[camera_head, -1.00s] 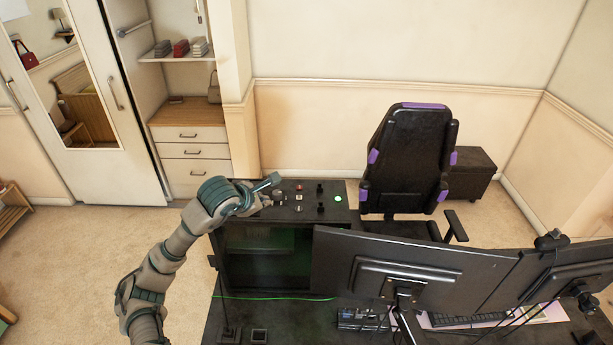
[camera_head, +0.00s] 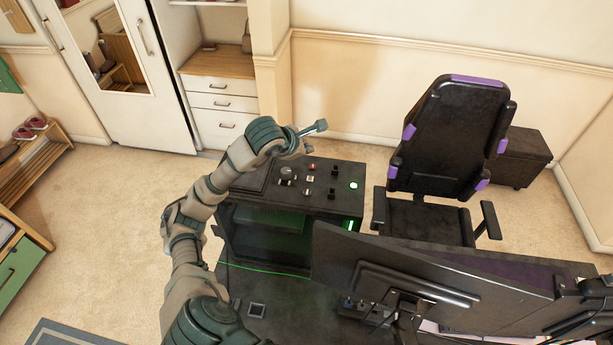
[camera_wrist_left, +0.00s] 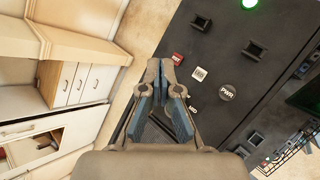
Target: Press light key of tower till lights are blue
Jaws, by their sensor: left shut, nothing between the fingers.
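The black tower (camera_head: 245,218) stands on the floor side of the desk, its top panel facing up. Green light shows on it: a round lamp (camera_head: 353,185), a small strip and a glow inside. The panel carries a red key (camera_head: 311,167), a white key (camera_head: 310,178) and a round knob-like button. In the left wrist view the red key (camera_wrist_left: 178,58), white key (camera_wrist_left: 199,73) and round PWR button (camera_wrist_left: 226,92) lie right of the fingers. My left gripper (camera_head: 318,128) is shut and empty, above the panel's far edge. My right gripper is out of view.
Two monitors (camera_head: 420,280) stand on the dark desk, right of the tower. A black and purple chair (camera_head: 450,140) is behind them. A drawer unit (camera_head: 220,100) stands against the wall.

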